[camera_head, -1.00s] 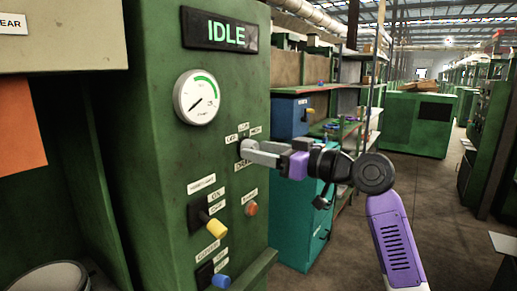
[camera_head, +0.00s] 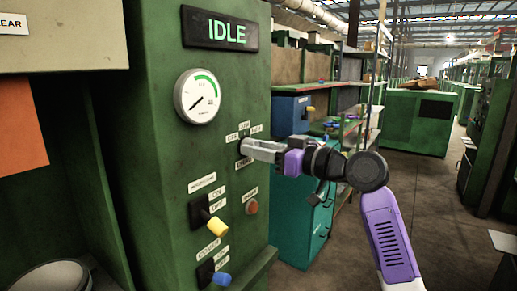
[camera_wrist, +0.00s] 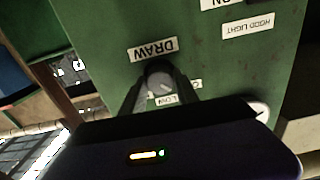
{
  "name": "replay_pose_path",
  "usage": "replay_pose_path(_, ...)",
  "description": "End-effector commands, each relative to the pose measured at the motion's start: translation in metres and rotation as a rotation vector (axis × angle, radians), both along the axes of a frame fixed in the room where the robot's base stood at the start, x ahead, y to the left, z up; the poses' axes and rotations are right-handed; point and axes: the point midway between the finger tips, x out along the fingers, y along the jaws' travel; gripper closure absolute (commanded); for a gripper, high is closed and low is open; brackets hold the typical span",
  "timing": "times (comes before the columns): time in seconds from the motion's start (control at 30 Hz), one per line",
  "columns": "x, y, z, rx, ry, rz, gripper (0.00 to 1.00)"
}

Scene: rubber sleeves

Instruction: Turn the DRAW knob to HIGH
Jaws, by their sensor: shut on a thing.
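A LOW label (camera_wrist: 167,99) shows beside the knob. My gripper (camera_wrist: 160,88) has a finger on either side of the knob and is shut on it. In the head view my gripper (camera_head: 246,147) reaches the panel from the right, and its fingertips mostly hide the knob. I cannot tell which setting the knob points to.
Above are an IDLE display (camera_head: 220,31) and a round gauge (camera_head: 197,96) with its needle at lower left. Shelving stands behind my arm.

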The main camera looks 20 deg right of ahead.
Motion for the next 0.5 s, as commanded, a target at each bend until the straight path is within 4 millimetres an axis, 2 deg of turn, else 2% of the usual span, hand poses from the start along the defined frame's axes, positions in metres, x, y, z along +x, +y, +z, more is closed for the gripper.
replay_pose_path(0.27, -0.0002, 0.0006, 0.0029, 0.118, 0.087, 0.002, 1.00)
replay_pose_path(0.5, -0.0002, 0.0012, 0.0037, 0.293, 0.215, 0.002, 1.00)
